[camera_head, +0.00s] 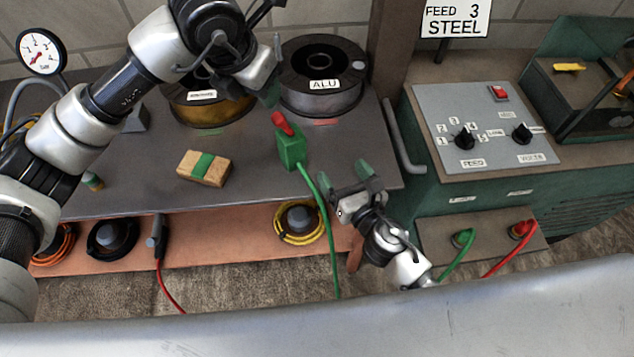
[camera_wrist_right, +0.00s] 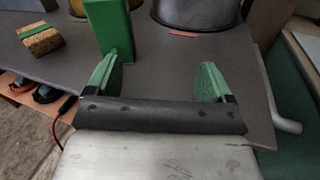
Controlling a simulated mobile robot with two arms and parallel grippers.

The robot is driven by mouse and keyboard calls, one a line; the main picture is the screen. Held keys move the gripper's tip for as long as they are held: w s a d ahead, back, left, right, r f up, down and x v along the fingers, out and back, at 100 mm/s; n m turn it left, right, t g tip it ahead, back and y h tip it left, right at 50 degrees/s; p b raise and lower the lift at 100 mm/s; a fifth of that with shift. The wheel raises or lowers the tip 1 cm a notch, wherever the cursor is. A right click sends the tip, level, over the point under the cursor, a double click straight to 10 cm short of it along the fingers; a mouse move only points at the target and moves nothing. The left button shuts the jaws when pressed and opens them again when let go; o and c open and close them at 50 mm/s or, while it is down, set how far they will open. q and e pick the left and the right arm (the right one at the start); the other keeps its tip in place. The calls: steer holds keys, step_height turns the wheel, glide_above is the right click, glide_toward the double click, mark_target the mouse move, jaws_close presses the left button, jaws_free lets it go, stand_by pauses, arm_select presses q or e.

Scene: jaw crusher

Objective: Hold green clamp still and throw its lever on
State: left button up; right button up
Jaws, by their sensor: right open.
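The green clamp (camera_head: 291,150) stands on the grey bench top, with its red lever (camera_head: 282,124) leaning up at its top. A green cable runs from it over the bench's front edge. My right gripper (camera_head: 351,176) is open and empty, to the right of the clamp and nearer the front edge. In the right wrist view the clamp (camera_wrist_right: 110,26) is beyond the left finger of the open gripper (camera_wrist_right: 157,78); its lever is out of frame. My left gripper (camera_head: 272,78) is above and behind the clamp, near the spools; its jaw opening is unclear.
A wooden block with a green band (camera_head: 204,168) lies left of the clamp. The ALU spool (camera_head: 322,95) and another spool (camera_head: 205,112) stand behind. A green machine with a control panel (camera_head: 490,125) and bent grey handle (camera_head: 402,140) is to the right. A lower shelf (camera_head: 215,235) holds cable coils.

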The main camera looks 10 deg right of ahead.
steer(key=n+y, duration=0.1)
steer(key=n, duration=0.1)
glide_toward(297, 154)
steer(key=w, duration=0.1)
steer(key=x, duration=1.1)
steer(key=shift+a, duration=0.2)
steer(key=shift+c, duration=0.5)
